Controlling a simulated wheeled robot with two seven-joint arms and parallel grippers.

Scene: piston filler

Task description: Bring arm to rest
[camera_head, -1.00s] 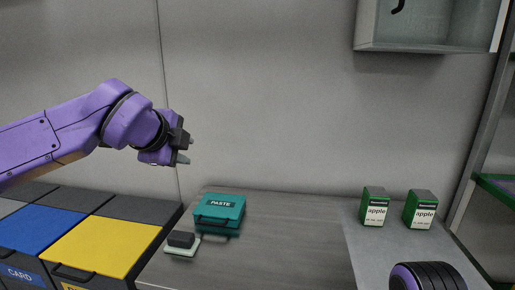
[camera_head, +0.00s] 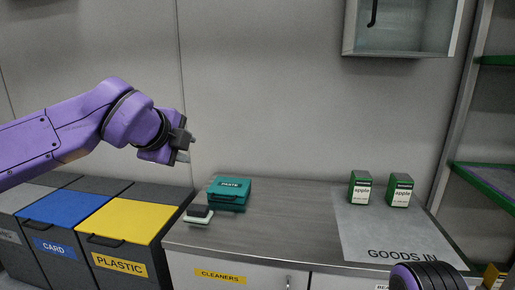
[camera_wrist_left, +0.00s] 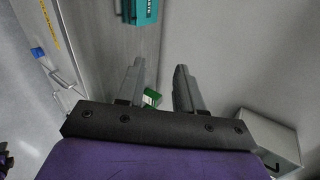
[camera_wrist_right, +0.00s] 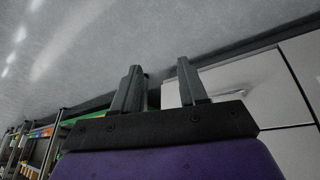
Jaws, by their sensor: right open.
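My left arm comes in from the left in the head view, and its gripper (camera_head: 184,149) is raised in the air above the bins and the counter's left end. In the left wrist view its two fingers (camera_wrist_left: 160,88) stand apart with nothing between them in their grip. My right gripper (camera_wrist_right: 157,88) shows in the right wrist view with its fingers apart and empty, near white cabinet fronts. In the head view only a purple and black part of my right arm shows at the bottom right; its gripper is out of that view.
A counter (camera_head: 290,215) carries a teal paste box (camera_head: 229,193), a small dark-topped block (camera_head: 199,214) and two green apple boxes (camera_head: 360,188) by a GOODS IN mat (camera_head: 375,235). Bins, one with a yellow lid (camera_head: 118,221), stand left. A wall cabinet (camera_head: 405,30) hangs above.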

